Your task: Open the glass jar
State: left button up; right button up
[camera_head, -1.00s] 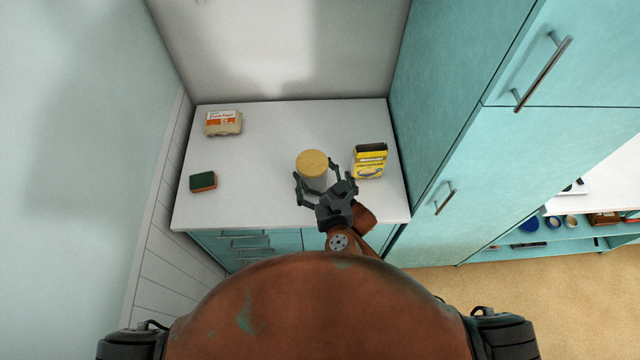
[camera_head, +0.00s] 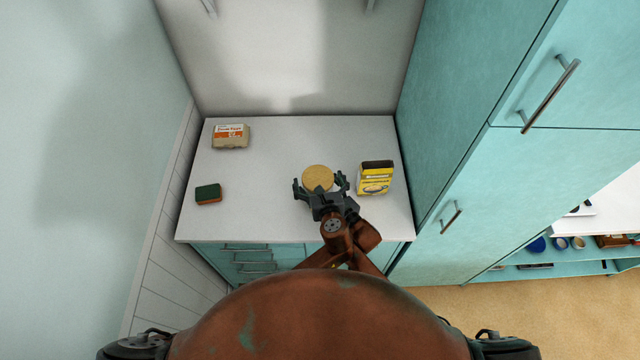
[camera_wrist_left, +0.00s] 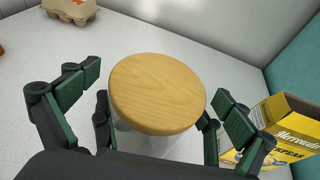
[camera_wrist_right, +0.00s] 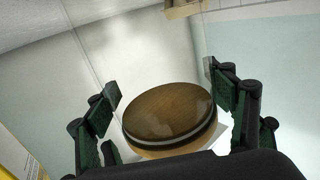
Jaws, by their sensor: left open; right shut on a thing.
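The glass jar has a round wooden lid (camera_head: 317,177) and stands on the white counter. In the left wrist view the lid (camera_wrist_left: 157,92) is seen from above, with a sliver of glass (camera_wrist_left: 122,127) below it. My left gripper (camera_wrist_left: 160,95) is open, its fingers apart on either side of the lid. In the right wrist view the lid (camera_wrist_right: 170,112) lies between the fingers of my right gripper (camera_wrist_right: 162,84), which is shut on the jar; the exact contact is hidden. In the head view the grippers overlap in front of the jar, and I cannot tell them apart.
A yellow box (camera_head: 375,178) stands close to the right of the jar. An egg carton (camera_head: 230,136) and a green-and-brown sponge (camera_head: 208,194) are on the left of the counter (camera_head: 260,210). A tall teal cabinet (camera_head: 455,110) bounds the right side. The counter's left-middle is clear.

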pick_arm(q)
jog(key=shift+w+f, duration=0.1)
jog(key=shift+w, duration=0.05)
jog(key=shift+c, duration=0.2)
jog(key=c, duration=1.4)
jog(key=shift+r, duration=0.25)
jog(key=shift+o, duration=0.3)
jog(key=shift+r, duration=0.8)
pick_arm(e)
jog(key=shift+d+f, duration=0.1)
jog(key=shift+f, duration=0.1)
pick_arm(q)
jog(key=shift+r, duration=0.2)
jog(key=shift+c, duration=0.2)
